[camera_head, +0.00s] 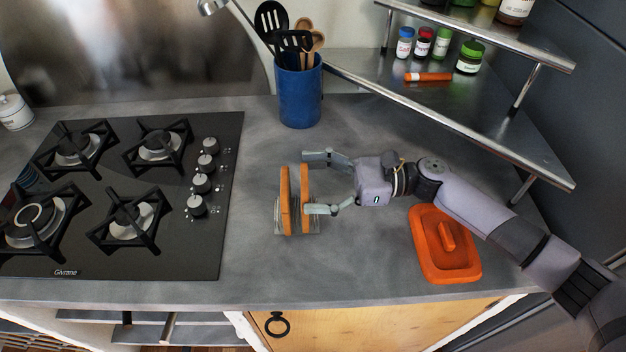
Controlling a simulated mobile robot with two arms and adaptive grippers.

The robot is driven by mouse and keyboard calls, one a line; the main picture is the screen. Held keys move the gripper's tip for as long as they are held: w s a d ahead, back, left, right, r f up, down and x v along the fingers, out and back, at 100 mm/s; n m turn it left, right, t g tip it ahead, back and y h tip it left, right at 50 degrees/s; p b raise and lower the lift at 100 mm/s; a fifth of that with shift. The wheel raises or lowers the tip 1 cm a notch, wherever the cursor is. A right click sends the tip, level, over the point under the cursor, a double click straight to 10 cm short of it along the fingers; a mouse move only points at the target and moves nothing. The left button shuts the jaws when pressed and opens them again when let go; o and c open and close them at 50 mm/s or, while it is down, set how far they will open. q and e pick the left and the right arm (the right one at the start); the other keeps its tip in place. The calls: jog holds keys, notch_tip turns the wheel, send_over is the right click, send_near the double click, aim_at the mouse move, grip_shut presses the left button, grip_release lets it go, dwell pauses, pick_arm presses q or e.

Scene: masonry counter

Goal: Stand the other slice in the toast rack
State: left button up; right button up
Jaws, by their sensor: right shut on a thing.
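The toast rack (279,219) is a small grey metal rack on the counter, right of the stove, mostly hidden by bread. One toast slice (285,200) stands upright in its left part. The other slice (304,190) is upright beside it, at the right part of the rack. My right gripper (311,183) reaches in from the right, with its fingers shut on this right slice. Whether that slice's lower edge rests on the rack floor I cannot tell. My left gripper is not in view.
A black gas stove (150,208) lies to the left. A blue utensil crock (299,95) stands behind the rack. An orange lidded dish (443,260) sits under my right forearm. A metal corner shelf (470,105) with jars is at the back right. Counter in front of the rack is clear.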

jog(key=shift+f, duration=0.4)
jog(key=o, duration=1)
jog(key=shift+r, duration=0.1)
notch_tip(320, 180, up, 6)
jog(key=p, duration=0.5)
dwell(0.4)
jog(key=shift+s+f, duration=0.1)
jog(key=shift+f, duration=0.1)
